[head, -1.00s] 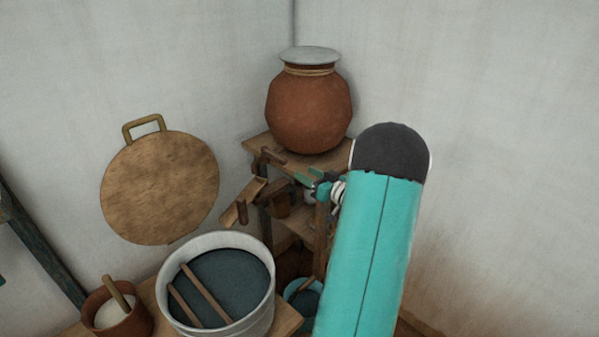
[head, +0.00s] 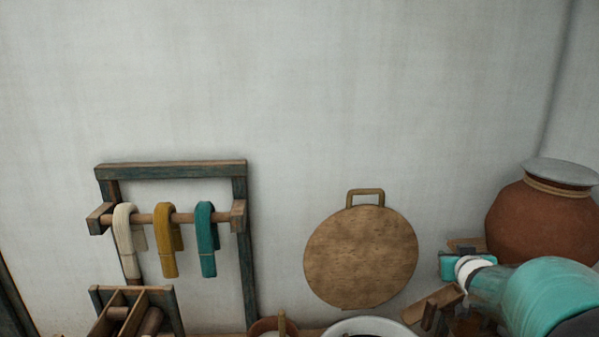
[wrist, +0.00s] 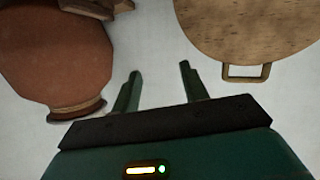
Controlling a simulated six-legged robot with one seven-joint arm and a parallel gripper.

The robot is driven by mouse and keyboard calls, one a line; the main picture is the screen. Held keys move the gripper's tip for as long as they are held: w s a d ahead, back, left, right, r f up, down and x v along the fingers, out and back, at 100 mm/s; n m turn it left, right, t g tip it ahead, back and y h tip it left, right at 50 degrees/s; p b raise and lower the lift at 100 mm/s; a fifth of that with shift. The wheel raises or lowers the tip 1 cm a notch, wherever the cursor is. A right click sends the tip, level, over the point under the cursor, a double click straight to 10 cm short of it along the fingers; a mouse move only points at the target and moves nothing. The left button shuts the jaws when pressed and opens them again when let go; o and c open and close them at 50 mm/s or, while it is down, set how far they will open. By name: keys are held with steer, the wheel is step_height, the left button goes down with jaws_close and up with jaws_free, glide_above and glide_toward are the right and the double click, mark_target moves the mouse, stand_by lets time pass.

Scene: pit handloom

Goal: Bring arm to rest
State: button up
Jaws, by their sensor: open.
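My gripper (wrist: 160,80) shows in the wrist view with its two green fingers spread apart and nothing between them. Only pale wall shows behind the fingertips. In the head view my teal arm comes in from the lower right corner, and its end is near the clay pot; the fingers are not clear there. The reddish clay pot (head: 545,225) with a grey lid stands at the right, and it also shows at the left of the wrist view (wrist: 50,55). The round wooden board (head: 360,258) hangs on the wall, and shows upside down in the wrist view (wrist: 245,25).
A dark wooden rack (head: 240,262) holds cream (head: 124,228), mustard (head: 167,245) and teal (head: 206,240) hanks on a bar. A slotted wooden box (head: 135,310) sits below it. A pale basin rim (head: 372,324) shows at the bottom edge. The upper wall is clear.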

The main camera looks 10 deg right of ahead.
steer(key=s+a+n+g+y, duration=0.1)
steer(key=s+a+g+y, duration=0.1)
steer(key=s+a, duration=0.5)
steer(key=s+a+n+g+y, duration=0.1)
steer(key=s+a, duration=0.6)
steer(key=a, duration=0.7)
steer(key=s+a+f+n+g+y, duration=0.1)
steer(key=s+a+g+y, duration=0.2)
steer(key=s+a, duration=0.4)
steer(key=a+g, duration=0.1)
steer(key=a, duration=0.3)
steer(key=shift+s+a, duration=0.35)
